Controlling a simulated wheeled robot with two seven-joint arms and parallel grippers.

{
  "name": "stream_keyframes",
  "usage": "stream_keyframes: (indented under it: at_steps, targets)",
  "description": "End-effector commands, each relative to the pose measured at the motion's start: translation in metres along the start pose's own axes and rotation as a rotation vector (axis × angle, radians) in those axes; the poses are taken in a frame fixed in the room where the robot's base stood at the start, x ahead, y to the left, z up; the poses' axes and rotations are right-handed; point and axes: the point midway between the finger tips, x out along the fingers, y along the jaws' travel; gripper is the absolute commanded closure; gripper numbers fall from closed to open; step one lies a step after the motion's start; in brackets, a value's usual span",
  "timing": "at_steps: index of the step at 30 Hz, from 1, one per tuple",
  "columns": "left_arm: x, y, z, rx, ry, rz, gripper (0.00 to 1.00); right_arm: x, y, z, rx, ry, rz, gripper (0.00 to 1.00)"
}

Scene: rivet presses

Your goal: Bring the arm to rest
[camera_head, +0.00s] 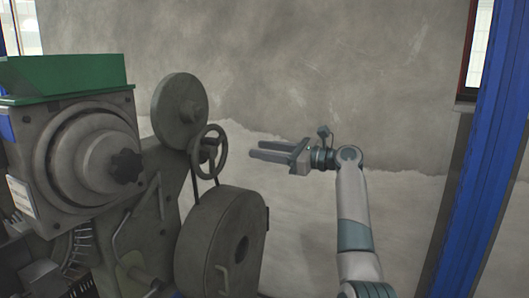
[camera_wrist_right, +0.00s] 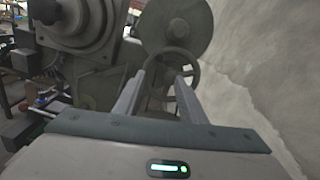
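My right arm (camera_head: 354,212) rises from the bottom of the head view and bends left at the wrist. Its right gripper (camera_head: 254,149) points left, towards the press's small handwheel (camera_head: 209,153), with a gap between them in the picture. The right wrist view shows the two fingers of this gripper (camera_wrist_right: 158,84) spread apart with nothing between them. The handwheel shows beyond the fingertips there (camera_wrist_right: 172,72). My left gripper is in neither view.
A grey rivet press (camera_head: 90,160) with a green tray (camera_head: 65,76) on top fills the left side. A large wheel housing (camera_head: 222,240) stands below the handwheel. A blue post (camera_head: 484,160) is at the right. A bare wall (camera_head: 330,70) lies behind.

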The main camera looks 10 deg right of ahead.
Motion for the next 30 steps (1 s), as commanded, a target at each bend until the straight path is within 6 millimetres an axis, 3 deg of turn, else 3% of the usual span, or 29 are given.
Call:
stream_keyframes:
  at_steps: [8, 11, 14, 17, 23, 30]
  targets:
    - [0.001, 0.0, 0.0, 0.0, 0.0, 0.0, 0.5, 0.002, 0.0, -0.013, -0.004, 0.014, -0.007, 0.63]
    - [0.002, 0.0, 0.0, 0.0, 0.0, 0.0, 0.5, 0.004, 0.0, -0.036, -0.016, 0.04, -0.019, 0.63]
    - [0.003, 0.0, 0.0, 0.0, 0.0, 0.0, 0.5, 0.006, 0.0, -0.075, -0.04, 0.086, -0.039, 0.63]
    - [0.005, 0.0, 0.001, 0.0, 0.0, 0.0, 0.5, 0.007, 0.002, -0.127, -0.077, 0.15, -0.062, 0.63]
    - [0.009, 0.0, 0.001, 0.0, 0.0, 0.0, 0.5, 0.001, 0.018, -0.252, -0.181, 0.313, -0.09, 0.63]
    - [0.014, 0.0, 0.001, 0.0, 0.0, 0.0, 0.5, -0.024, 0.057, -0.397, -0.331, 0.52, -0.065, 0.63]
